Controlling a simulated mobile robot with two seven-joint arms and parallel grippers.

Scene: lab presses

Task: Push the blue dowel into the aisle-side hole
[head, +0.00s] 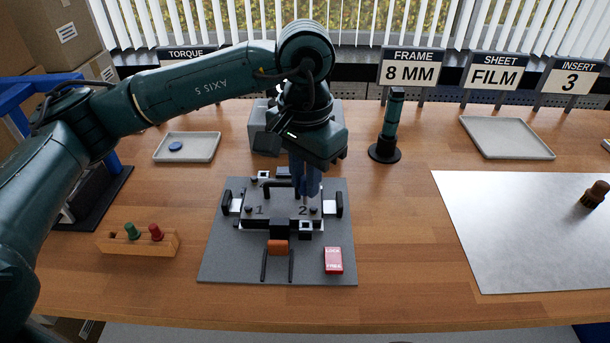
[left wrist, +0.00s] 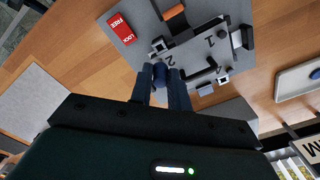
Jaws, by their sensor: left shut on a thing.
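My left gripper (head: 305,188) is over the right part of the fixture, pointing down near the number 2. In the left wrist view its two fingers (left wrist: 160,90) are closed around the blue dowel (left wrist: 160,74). The fixture plate (head: 281,205), marked 1 and 2, sits on a grey base (head: 230,262). One white-edged square hole piece (head: 305,227) is at its front right; another (head: 264,175) is at the back left. The dowel's lower end is hard to see, so I cannot tell whether it touches a hole. My right gripper is not in view.
A wooden block (head: 112,246) holds a green peg (head: 132,231) and a red peg (head: 155,232). A red lock label block (head: 333,261) lies on the base. A dark upright cylinder (head: 391,118) stands behind right. A pale sheet (head: 500,240) covers the right table.

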